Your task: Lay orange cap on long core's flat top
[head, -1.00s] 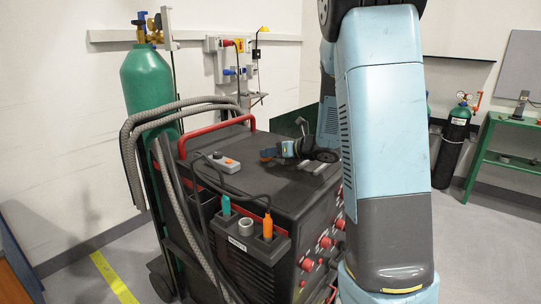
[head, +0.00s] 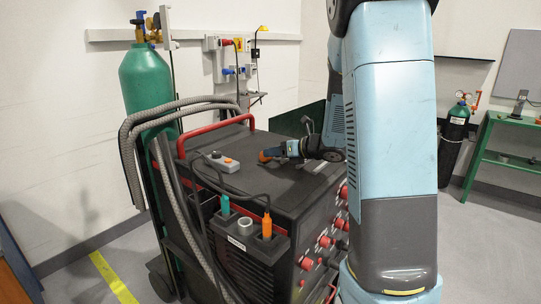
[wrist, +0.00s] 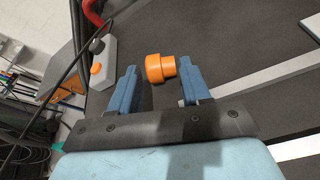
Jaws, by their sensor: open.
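The orange cap (wrist: 160,68), a short stepped cylinder, lies between the fingertips of my gripper in the wrist view, nearer the right finger. I cannot tell whether it touches that finger. In the head view the cap (head: 264,157) shows at the tip of my gripper (head: 279,151), low over the black top of the welding machine (head: 240,188). My gripper (wrist: 156,84) is open, with a clear gap between the left finger and the cap. I cannot make out the long core in either view.
A grey control box with an orange button (head: 221,162) lies on the machine top, left of the gripper, with a dark cable. A red handle (head: 215,134) edges the top. A front rack (head: 243,241) holds teal and orange items and a roll. A green cylinder (head: 150,85) stands left.

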